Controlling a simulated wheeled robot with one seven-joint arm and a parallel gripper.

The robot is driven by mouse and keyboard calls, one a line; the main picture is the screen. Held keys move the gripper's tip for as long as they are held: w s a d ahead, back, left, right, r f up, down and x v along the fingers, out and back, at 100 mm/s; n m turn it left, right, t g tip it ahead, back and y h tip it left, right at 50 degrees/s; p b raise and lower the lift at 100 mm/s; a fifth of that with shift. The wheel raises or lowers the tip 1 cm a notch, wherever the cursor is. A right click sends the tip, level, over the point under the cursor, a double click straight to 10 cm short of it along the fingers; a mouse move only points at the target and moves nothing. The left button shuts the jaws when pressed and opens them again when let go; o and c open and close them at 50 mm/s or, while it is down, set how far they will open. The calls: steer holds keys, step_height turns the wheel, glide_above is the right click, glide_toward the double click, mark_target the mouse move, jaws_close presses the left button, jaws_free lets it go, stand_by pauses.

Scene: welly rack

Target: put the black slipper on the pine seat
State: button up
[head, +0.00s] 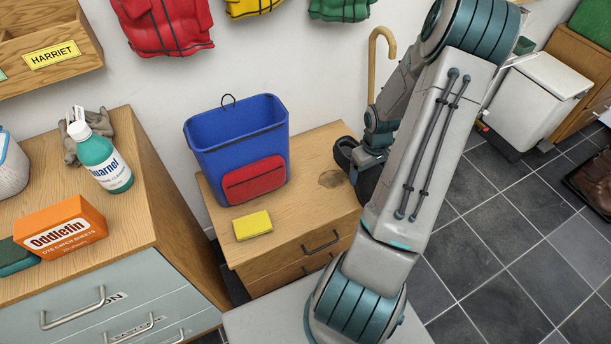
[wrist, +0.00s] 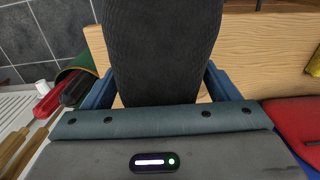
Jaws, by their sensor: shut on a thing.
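The black slipper (head: 367,182) is at the right end of the pine seat (head: 305,204), partly hidden behind my arm. In the wrist view the slipper (wrist: 163,50) fills the middle, its dark textured surface between the two blue fingers. My gripper (wrist: 162,88) is shut on it; in the head view my gripper (head: 372,158) is mostly hidden by my arm. Pale wood of the pine seat (wrist: 255,50) shows behind and beside the slipper. I cannot tell whether the slipper touches the seat.
A blue bucket (head: 235,135) with a red pocket (head: 254,181) and a yellow sponge (head: 252,225) occupy the seat's left and middle. A dark mark (head: 331,179) lies on bare wood at right. A cane (head: 372,65) stands behind. Red-handled tools (wrist: 45,105) show at left in the wrist view.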

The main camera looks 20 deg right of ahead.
steer(key=w+a+f+b, duration=0.1)
steer(key=w+a, duration=0.2)
steer(key=a, duration=0.1)
steer(key=w+a+f+b, duration=0.1)
steer(key=w+a, duration=0.2)
steer(key=a, duration=0.1)
steer(key=w+a+f, duration=0.2)
steer(key=w+a, duration=0.1)
steer(key=a, duration=0.1)
steer(key=shift+w+a+b, duration=0.15)
steer(key=shift+b, duration=0.25)
steer(key=shift+w+a+f+b, duration=0.15)
steer(key=shift+f+b, duration=0.3)
steer(key=shift+f, duration=1.1)
steer(key=shift+f, duration=0.15)
steer(key=o, duration=0.9)
steer(key=shift+o, duration=0.3)
